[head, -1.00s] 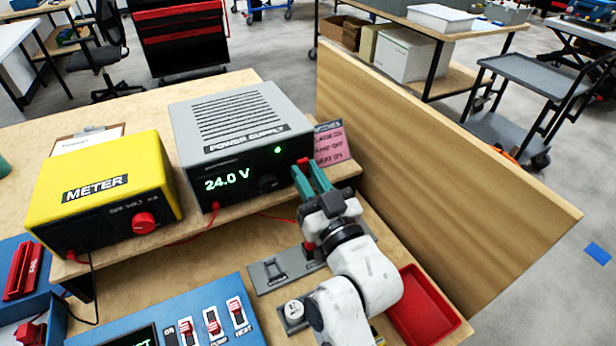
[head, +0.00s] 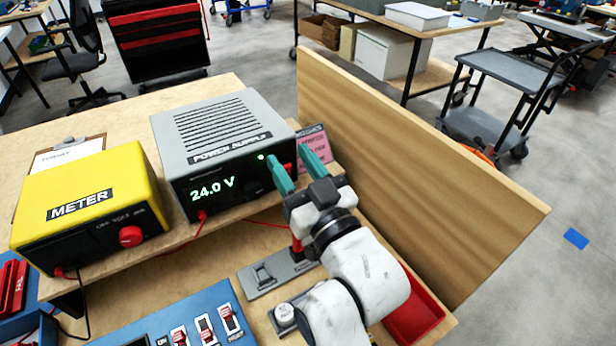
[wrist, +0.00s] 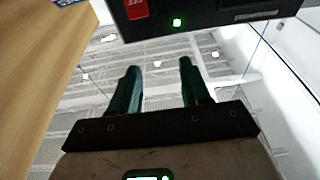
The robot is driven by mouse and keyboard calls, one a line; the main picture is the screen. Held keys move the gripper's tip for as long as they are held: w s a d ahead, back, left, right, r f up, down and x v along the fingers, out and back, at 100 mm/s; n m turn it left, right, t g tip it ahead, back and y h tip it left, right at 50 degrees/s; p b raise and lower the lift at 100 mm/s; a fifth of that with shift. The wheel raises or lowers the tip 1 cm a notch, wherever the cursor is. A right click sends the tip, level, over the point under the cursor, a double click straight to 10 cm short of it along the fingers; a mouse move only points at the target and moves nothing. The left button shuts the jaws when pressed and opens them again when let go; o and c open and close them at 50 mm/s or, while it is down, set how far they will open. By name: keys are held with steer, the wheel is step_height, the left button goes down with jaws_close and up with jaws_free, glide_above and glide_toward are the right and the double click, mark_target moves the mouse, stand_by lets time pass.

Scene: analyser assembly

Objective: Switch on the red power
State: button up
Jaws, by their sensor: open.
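The grey power supply (head: 225,135) stands on the bench shelf. Its display reads 24.0 V, and a green light is lit on its front. Its red power switch (head: 288,166) is partly visible at the right end of the front, between my fingers in the head view. The switch also shows at the top of the wrist view (wrist: 137,9), close to the green light. My gripper (head: 298,168) is open, its teal fingers apart with nothing between them. In the wrist view the fingertips (wrist: 160,68) are clear of the supply's front.
The yellow meter (head: 90,202) stands left of the supply. A pink note (head: 316,147) is at its right, near the tall wooden panel (head: 410,170). A blue panel with red switches (head: 170,320) and a red tray (head: 415,310) are in front.

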steer(key=s+d+r, duration=0.3)
steer(key=s+r, duration=0.3)
steer(key=s, duration=0.4)
steer(key=shift+s, duration=0.2)
